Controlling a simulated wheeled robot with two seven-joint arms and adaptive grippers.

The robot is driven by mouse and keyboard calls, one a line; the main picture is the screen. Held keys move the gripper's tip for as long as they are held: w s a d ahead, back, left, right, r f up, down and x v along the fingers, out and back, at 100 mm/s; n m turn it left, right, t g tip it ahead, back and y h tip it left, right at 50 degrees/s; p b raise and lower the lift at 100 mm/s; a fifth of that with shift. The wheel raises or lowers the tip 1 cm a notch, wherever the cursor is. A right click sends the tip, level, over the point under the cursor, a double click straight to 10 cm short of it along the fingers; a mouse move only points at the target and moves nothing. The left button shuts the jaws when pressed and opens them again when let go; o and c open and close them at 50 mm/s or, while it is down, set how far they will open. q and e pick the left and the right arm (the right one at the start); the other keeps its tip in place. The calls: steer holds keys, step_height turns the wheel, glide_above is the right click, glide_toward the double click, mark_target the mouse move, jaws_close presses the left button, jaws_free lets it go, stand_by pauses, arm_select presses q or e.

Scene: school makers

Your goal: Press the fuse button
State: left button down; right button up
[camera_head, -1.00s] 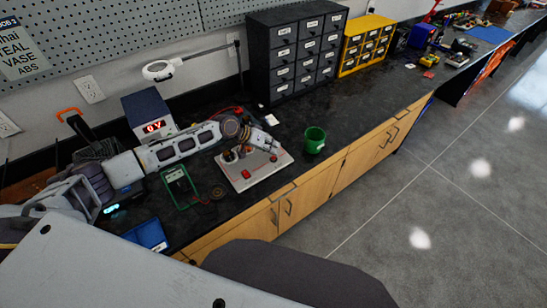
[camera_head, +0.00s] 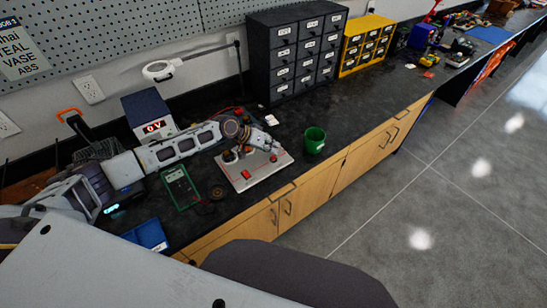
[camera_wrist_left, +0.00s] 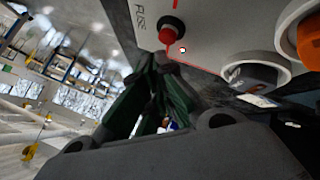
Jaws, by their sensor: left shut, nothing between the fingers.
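A white control panel (camera_head: 256,180) lies on the dark bench with a red rocker and knobs on top. In the left wrist view the panel (camera_wrist_left: 215,25) fills the upper part, with the word FUSE printed beside a small red button (camera_wrist_left: 172,30). My left gripper (camera_head: 272,149) is over the far right part of the panel. In the wrist view its dark green fingers (camera_wrist_left: 163,62) are shut and empty, with the tips right at the red button; I cannot tell whether they touch it. An orange knob (camera_wrist_left: 310,38) is at the right edge. My right gripper is not in view.
A green cup (camera_head: 315,141) stands right of the panel. A green-framed multimeter (camera_head: 180,187) lies to its left, and a power supply (camera_head: 150,112) reading 0 V stands behind. Black drawers (camera_head: 298,50) are at the back. A blue tray (camera_head: 148,235) is in front.

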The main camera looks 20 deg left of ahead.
arm_select(q)
steer(key=shift+f, duration=0.15)
steer(key=shift+f, duration=0.25)
steer(key=shift+f+b, duration=0.4)
steer(key=shift+f, duration=0.1)
stand_by(1.3)
steer(key=shift+r, duration=0.1)
steer(key=shift+r+p, duration=0.85)
steer(key=shift+p, duration=0.05)
steer(key=shift+r, duration=0.15)
step_height(320, 180, up, 5)
steer(key=p, duration=0.4)
stand_by(0.6)
steer(key=shift+s+f, duration=0.1)
steer(key=shift+f, duration=0.1)
stand_by(0.4)
